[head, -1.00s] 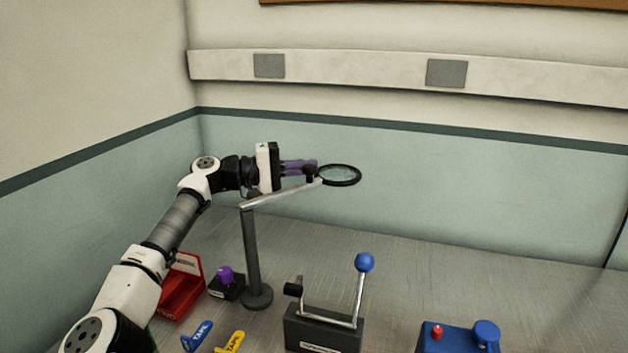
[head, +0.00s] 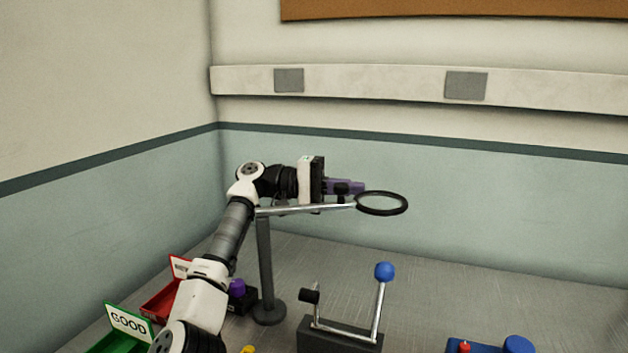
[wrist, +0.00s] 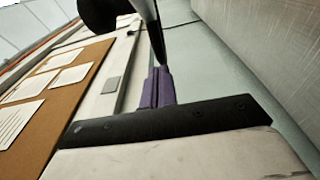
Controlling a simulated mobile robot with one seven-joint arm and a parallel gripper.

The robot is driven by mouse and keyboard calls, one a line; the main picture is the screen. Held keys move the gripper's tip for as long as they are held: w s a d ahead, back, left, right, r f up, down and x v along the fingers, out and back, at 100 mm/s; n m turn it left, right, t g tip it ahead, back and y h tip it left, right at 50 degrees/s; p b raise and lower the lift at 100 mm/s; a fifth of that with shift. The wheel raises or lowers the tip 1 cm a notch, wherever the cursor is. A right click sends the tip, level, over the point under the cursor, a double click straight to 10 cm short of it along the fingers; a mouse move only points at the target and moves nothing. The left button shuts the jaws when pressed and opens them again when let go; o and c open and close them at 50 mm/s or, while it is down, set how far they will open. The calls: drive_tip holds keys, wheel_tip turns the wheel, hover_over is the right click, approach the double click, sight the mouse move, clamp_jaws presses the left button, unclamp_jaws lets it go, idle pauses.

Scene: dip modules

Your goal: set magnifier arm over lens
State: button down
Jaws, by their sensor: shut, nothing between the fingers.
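The magnifier has a grey post (head: 265,265) on a round base, a silver arm (head: 305,209) pointing right, and a black ring lens (head: 382,212) at the arm's end. My gripper (head: 360,187) is level, just above the arm near the black joint by the ring. Its purple fingers are shut with nothing between them.
A toggle clamp with a blue ball handle (head: 384,271) stands right of the post. A blue device (head: 490,346) is at the lower right. A purple-knobbed box (head: 238,290), a red bin (head: 163,301) and a green GOOD bin (head: 128,323) lie left. The back bench is clear.

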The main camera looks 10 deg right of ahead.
idle(0.6)
drive_tip(key=p+v, duration=1)
drive_tip(key=v, duration=0.3)
drive_tip(key=shift+a, duration=0.25)
idle(0.3)
drive_tip(key=shift+r, duration=0.1)
